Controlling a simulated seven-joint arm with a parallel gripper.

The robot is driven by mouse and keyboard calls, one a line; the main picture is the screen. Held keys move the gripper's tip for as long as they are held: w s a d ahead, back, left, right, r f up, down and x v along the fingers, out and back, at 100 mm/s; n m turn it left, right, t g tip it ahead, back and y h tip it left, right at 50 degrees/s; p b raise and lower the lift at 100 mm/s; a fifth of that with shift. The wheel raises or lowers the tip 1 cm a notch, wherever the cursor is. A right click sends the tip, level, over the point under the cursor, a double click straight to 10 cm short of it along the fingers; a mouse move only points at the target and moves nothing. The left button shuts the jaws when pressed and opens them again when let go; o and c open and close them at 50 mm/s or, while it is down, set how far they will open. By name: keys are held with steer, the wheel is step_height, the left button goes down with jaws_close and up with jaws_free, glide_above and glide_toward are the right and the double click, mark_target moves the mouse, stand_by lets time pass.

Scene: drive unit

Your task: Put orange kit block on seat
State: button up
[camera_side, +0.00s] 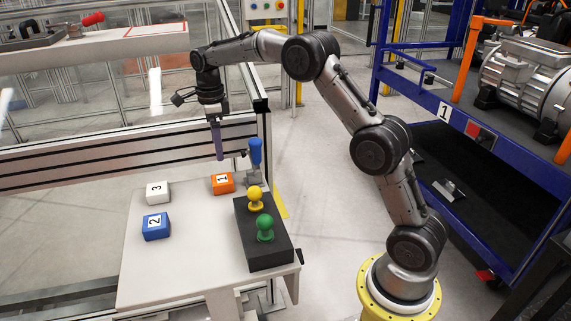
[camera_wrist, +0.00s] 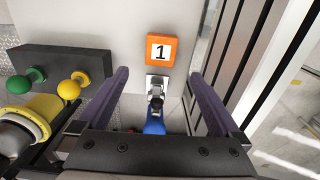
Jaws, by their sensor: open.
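The orange block (camera_side: 223,184), marked 1, lies flat on the white table in the side view, left of the blue-handled clamp (camera_side: 255,152). In the wrist view the orange block (camera_wrist: 161,50) is ahead of my fingertips, label up. My gripper (camera_side: 219,157) points down above the table near the block, apart from it. In the wrist view my gripper (camera_wrist: 160,75) has its purple fingers spread wide with nothing between the tips. The clamp (camera_wrist: 155,120) shows below the block, with a pale square at its end; I cannot tell whether that is the seat.
A white block (camera_side: 158,192) marked 3 and a blue block (camera_side: 156,226) marked 2 lie to the left. A black box (camera_side: 270,250) with yellow (camera_side: 255,198) and green (camera_side: 265,228) knobs stands at the right. A metal rail (camera_side: 120,150) runs behind the table.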

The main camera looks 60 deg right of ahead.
steer(key=s+a+r+n+t, duration=0.2)
steer(key=s+a+r+n, duration=0.2)
steer(key=s+r+n, duration=0.4)
steer(key=s+a+r+n+t, duration=0.1)
steer(key=s+a+r+n, duration=0.25)
steer(key=s+n, duration=0.45)
steer(key=s+a+f+n+t, duration=0.1)
steer(key=s+n, duration=0.4)
steer(key=s, duration=0.5)
steer(key=s+a+f+n+t, duration=0.1)
steer(key=s+f+n, duration=0.2)
steer(key=s, duration=0.7)
steer(key=n, duration=0.2)
steer(key=shift+a+f+n+t, duration=0.15)
steer(key=shift+a+n+t, duration=0.15)
steer(key=shift+a+n, duration=0.1)
